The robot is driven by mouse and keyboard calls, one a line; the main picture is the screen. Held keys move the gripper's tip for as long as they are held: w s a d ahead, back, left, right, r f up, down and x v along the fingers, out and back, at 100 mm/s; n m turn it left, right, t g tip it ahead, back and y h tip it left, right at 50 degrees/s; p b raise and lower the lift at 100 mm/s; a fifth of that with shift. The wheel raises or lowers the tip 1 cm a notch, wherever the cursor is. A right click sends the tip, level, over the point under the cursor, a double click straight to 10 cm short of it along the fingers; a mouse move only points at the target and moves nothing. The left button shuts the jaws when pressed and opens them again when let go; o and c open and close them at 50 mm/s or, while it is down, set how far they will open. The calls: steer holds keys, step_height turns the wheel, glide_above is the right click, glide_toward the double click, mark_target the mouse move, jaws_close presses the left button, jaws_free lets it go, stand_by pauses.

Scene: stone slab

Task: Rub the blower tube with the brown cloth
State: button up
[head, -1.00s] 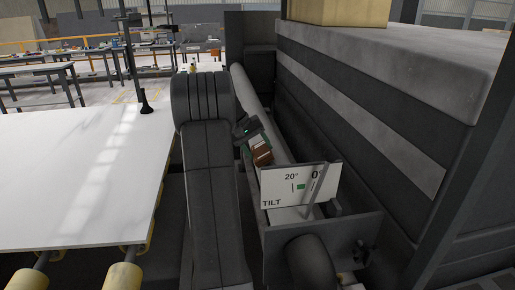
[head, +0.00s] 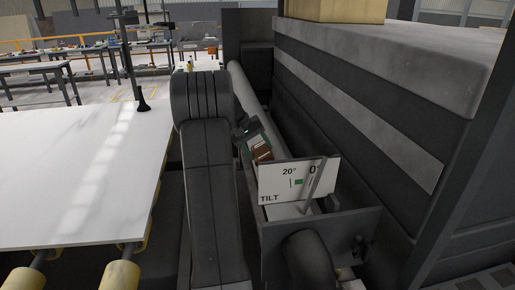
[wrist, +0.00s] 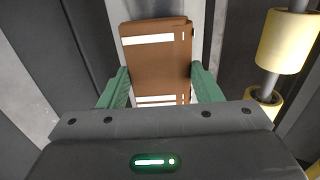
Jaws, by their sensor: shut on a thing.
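The brown cloth (wrist: 157,62) is a folded pad with white stripes, held between the two green fingers of my gripper (wrist: 158,75) in the wrist view. In the head view my gripper (head: 249,132) is small and partly hidden by my arm, with the cloth (head: 263,153) at its lower end. The blower tube (head: 247,98) is a long grey tube slanting away beside the dark striped wall. The cloth overlaps the tube's lower left side in the head view; I cannot tell whether they touch. A light grey strip shows behind the cloth in the wrist view.
A white TILT sign (head: 296,182) stands close below the cloth, over a dark trough (head: 340,226). A white stone slab (head: 75,165) lies on yellow rollers (head: 121,274) at left. The striped wall (head: 365,125) bounds the right.

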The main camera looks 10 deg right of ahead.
mark_target(262, 158)
steer(key=shift+s+b, duration=0.85)
steer(key=shift+s, duration=0.9)
steer(key=shift+s+f+b, duration=0.15)
steer(key=shift+s+b, duration=1)
steer(key=shift+s, duration=1.35)
steer(key=shift+s+b, duration=0.7)
steer(key=shift+s, duration=1.9)
steer(key=shift+w+r+p, duration=0.25)
steer(key=shift+w+p, duration=0.5)
steer(key=shift+w, duration=0.4)
steer(key=shift+w+f+p, duration=0.15)
steer(key=shift+w+p, duration=1.05)
steer(key=shift+w, duration=1.15)
steer(key=shift+w+p, duration=1.45)
steer(key=shift+w, duration=0.7)
steer(key=shift+w+p, duration=0.65)
steer(key=shift+w, duration=0.5)
